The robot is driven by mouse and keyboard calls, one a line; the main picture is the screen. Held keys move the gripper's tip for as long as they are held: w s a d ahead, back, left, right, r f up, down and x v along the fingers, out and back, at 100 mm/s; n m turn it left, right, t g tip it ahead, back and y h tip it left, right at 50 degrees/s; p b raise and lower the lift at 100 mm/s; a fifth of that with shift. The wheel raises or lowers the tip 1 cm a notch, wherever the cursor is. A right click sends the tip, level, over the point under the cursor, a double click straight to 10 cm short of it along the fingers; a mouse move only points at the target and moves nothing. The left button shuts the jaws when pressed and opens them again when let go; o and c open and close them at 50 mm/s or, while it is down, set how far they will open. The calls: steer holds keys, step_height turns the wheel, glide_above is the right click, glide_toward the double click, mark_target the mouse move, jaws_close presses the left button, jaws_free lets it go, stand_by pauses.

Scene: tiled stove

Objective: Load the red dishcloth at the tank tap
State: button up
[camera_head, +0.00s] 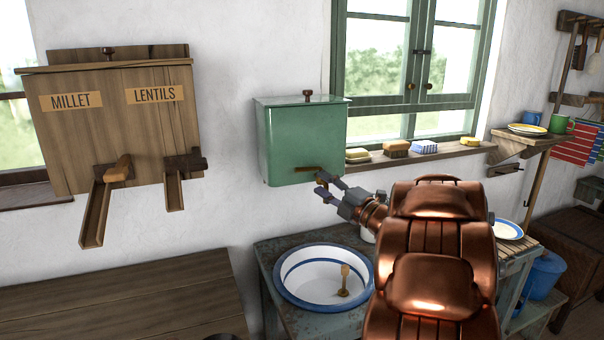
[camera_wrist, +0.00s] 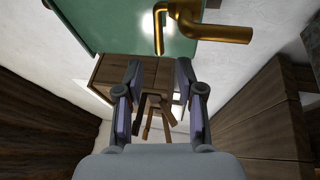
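The green tank (camera_head: 300,135) hangs on the white wall, with its brass tap (camera_head: 307,169) low on the front. In the wrist view the brass tap (camera_wrist: 186,22) is large at the top, in front of the green tank (camera_wrist: 110,22). My gripper (camera_head: 325,188) is just below and right of the tap in the head view. In the wrist view my gripper (camera_wrist: 158,78) has its fingers apart, with nothing seen held between them. A red striped cloth (camera_head: 577,147) hangs at the far right; I cannot tell if it is the red dishcloth.
A blue-rimmed basin (camera_head: 305,260) with a wooden-handled tool (camera_head: 344,280) stands below the tank. Sponges and soaps (camera_head: 396,148) line the window sill (camera_head: 455,150). The wooden millet and lentils dispenser (camera_head: 115,125) is at left.

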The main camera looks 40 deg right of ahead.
mark_target(304, 170)
steer(key=shift+w+r, duration=0.15)
steer(key=shift+w, duration=0.15)
steer(key=shift+p+x, duration=0.9)
steer(key=shift+x, duration=2.55)
jaws_close()
